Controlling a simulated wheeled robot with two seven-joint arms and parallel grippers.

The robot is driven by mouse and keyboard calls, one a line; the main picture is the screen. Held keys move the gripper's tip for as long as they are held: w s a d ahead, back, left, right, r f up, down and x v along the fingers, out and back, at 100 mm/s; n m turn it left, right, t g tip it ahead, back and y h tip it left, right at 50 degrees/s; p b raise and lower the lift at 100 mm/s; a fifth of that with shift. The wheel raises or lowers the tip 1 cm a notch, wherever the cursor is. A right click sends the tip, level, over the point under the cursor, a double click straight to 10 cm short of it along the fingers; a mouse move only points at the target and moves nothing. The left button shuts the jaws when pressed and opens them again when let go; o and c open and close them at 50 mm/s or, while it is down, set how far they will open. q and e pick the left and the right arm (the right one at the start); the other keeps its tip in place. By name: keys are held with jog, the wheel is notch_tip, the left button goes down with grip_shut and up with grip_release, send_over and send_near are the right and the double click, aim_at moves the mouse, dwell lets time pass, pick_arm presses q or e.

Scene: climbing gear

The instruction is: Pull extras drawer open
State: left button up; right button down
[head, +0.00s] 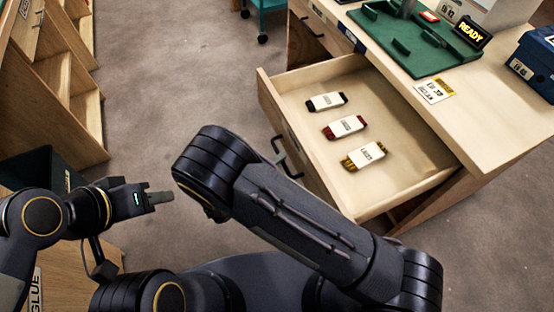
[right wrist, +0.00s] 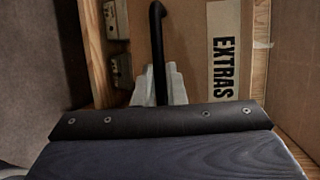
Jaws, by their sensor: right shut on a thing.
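The wooden extras drawer (head: 310,85) stands well out from the desk in the head view, its inside showing. Its front carries a dark bar handle (head: 283,155), partly hidden by my right arm. In the right wrist view the drawer front has a label reading EXTRAS (right wrist: 224,50). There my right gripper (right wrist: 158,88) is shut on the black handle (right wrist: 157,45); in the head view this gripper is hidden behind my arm. My left gripper (head: 161,197) is away to the left of the drawer, holding nothing visible; its finger gap cannot be made out.
Three banded bundles (head: 344,127) lie in the drawer. The desk top holds a green tray (head: 405,58), a READY sign (head: 471,32) and a blue box (head: 538,62). Wooden shelves (head: 60,80) stand at left; the carpet (head: 185,65) between is clear.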

jog(key=c, duration=1.5)
grip_release()
jog(key=v, duration=0.7)
jog(key=shift+s+a, duration=0.3)
